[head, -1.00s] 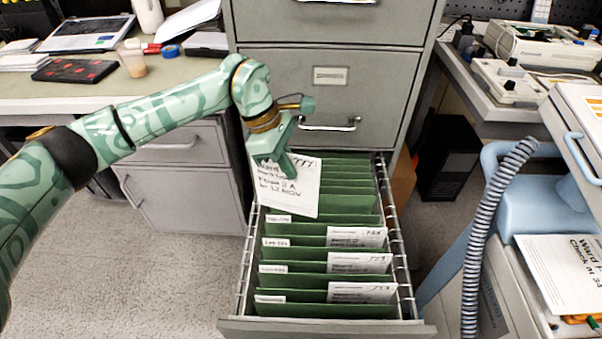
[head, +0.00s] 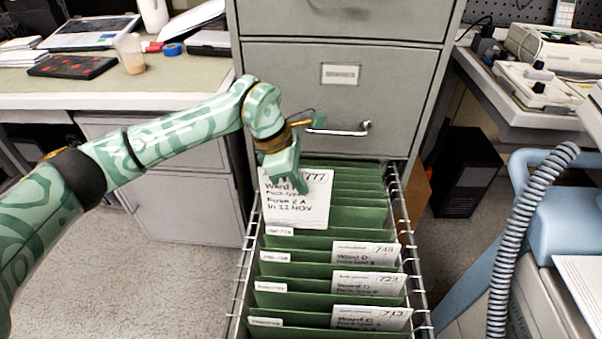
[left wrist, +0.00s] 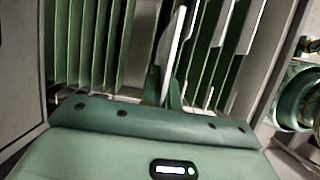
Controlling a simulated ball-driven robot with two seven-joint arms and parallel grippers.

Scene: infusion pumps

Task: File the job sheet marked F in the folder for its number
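My left gripper (head: 298,186) is shut on the top of a white job sheet (head: 305,213). The sheet hangs over the open drawer's green folders (head: 350,217), facing the head camera. It reads "777", "Pump 2 A" and "In 11 NOV"; a finger covers part of the "Ward" line, so I cannot read its letter. In the left wrist view the sheet (left wrist: 175,48) shows edge-on between the fingers, with folders on both sides. I cannot tell whether its lower edge is below the folder tops. My right gripper is not in view.
Front folders hold sheets numbered about 748 (head: 366,253), 723 (head: 366,283) and 713 (head: 371,317), with white tabs at left. The drawer's wire rails (head: 410,262) run along its sides. The cabinet front (head: 345,105) rises behind. A blue cart (head: 560,215) with a ribbed hose stands right.

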